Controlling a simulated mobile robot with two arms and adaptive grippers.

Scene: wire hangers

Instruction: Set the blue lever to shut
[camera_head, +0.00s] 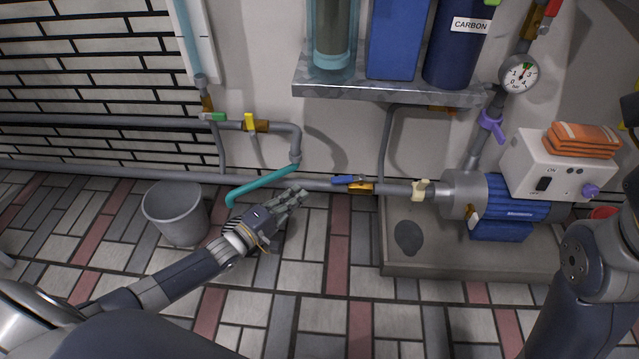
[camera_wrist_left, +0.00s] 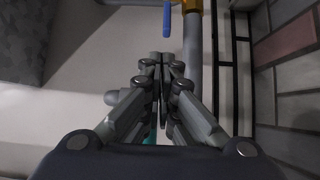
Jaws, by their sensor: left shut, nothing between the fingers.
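The blue lever (camera_head: 349,179) sits on a brass valve (camera_head: 361,188) on the low grey pipe, left of the pump. It lies roughly along the pipe and points left. In the left wrist view the blue lever (camera_wrist_left: 166,20) is at the top, beyond the fingertips, beside the grey pipe and running about parallel to it. My left gripper (camera_head: 301,193) is shut and empty, a short way left of the lever and apart from it. Its closed fingers (camera_wrist_left: 162,58) show in the left wrist view. My right gripper is out of view; only part of the right arm shows.
A teal hose (camera_head: 262,186) drops from the pipe near my left gripper. A grey bucket (camera_head: 178,222) stands on the left. A cream-handled valve (camera_head: 421,189), a blue pump (camera_head: 515,208) and a shallow tray (camera_head: 470,271) are on the right. A metal shelf (camera_head: 400,92) overhangs the pipe.

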